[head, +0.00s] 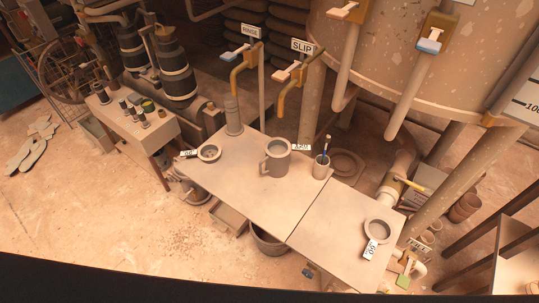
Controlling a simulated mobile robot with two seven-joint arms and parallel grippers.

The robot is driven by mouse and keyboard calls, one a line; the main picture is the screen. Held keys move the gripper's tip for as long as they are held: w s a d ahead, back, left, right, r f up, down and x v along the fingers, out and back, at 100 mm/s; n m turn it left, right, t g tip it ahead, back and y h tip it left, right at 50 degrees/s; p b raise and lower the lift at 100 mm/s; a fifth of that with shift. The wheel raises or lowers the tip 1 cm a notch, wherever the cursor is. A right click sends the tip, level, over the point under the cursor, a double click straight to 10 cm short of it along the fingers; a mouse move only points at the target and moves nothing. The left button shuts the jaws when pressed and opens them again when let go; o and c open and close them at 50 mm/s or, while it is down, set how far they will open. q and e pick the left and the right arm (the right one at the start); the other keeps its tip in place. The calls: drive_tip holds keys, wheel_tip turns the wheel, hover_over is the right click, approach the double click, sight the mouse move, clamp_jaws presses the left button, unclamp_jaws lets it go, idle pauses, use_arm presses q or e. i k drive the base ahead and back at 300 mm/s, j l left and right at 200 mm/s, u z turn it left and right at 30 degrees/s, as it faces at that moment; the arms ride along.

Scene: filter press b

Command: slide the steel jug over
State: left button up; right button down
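A grey steel jug (276,158) with a handle on its left side stands upright on the table (245,190), near the middle. A small white label with dark lettering sits just right of its rim. Neither of my grippers is in the head view, and nothing touches the jug.
A ring with a label (209,153) lies left of the jug, and a larger ring (380,229) lies on the right table section. A cup with brushes (321,167) stands close right of the jug. Taps marked RINSE and SLIP (301,46) hang behind. The table front is clear.

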sight(275, 167)
drive_tip(key=i+j+z, duration=0.1)
drive_tip(key=j+z, duration=0.15)
drive_tip(key=z, duration=0.2)
drive_tip(key=j+z, duration=0.25)
drive_tip(key=z, duration=0.2)
drive_tip(key=j+z, duration=0.45)
drive_tip(key=j, duration=0.45)
drive_tip(key=j+z, duration=0.1)
drive_tip(key=j, duration=0.35)
drive_tip(key=k+j, duration=0.1)
drive_tip(key=j, duration=0.35)
drive_tip(key=j+z, duration=0.15)
drive_tip(key=j, duration=0.3)
drive_tip(key=k+j, duration=0.15)
drive_tip(key=j, duration=0.3)
drive_tip(key=k+j, duration=0.1)
drive_tip(key=j, duration=0.8)
drive_tip(key=k+j, duration=0.15)
drive_tip(key=j, duration=0.25)
drive_tip(key=j+z, duration=0.1)
drive_tip(key=j, duration=0.35)
drive_tip(key=i, duration=0.4)
